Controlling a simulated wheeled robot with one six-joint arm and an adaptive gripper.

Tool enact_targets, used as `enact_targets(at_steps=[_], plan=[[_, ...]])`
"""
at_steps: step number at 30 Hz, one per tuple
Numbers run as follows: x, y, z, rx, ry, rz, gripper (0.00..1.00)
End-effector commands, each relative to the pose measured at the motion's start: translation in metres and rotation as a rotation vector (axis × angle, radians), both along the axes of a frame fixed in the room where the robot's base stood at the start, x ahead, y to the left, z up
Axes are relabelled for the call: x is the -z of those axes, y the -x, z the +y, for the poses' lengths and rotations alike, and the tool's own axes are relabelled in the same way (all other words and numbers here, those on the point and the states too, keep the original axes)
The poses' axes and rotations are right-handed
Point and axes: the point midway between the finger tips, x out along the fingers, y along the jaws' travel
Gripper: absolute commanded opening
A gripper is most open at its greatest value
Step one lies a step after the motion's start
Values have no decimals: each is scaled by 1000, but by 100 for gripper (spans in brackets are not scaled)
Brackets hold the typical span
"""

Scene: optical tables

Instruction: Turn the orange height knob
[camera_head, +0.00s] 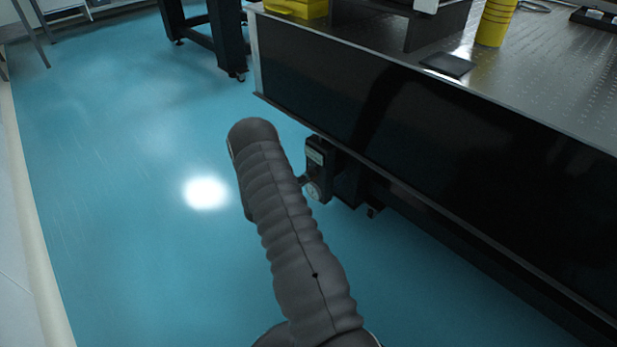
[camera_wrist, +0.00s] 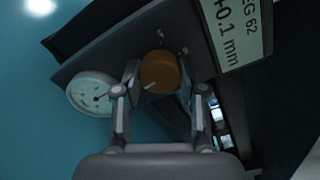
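The orange height knob (camera_wrist: 159,72) is round with a pale pointer mark and sits on a dark control panel (camera_wrist: 95,58) in the wrist view. My gripper (camera_wrist: 160,75) is open, with one finger on each side of the knob. The left fingertip is very close to the knob's edge, and I cannot tell whether either finger touches it. In the head view the dark control unit (camera_head: 318,160) hangs below the table edge, and my arm hides the knob and gripper.
A round white dial gauge (camera_wrist: 92,93) is left of the knob, and a white label (camera_wrist: 236,30) is at the upper right. The black-sided optical table (camera_head: 400,100) fills the right of the head view. Blue floor (camera_head: 120,150) is clear to the left.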

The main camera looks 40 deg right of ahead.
Motion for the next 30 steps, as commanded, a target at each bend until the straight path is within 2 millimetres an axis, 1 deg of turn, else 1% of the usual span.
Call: enact_targets(at_steps=[1,2,3,12,16,20,24,30], plan=[[0,-1,0,-1,0,-1,53],[0,-1,0,-1,0,-1,61],[0,-1,0,-1,0,-1,66],[0,0,1,-1,0,-1,66],[0,0,10,-2,0,0,66],[0,1,30,-5,-1,1,66],[0,3,59,-5,0,0,66],[0,6,95,-4,0,0,66]])
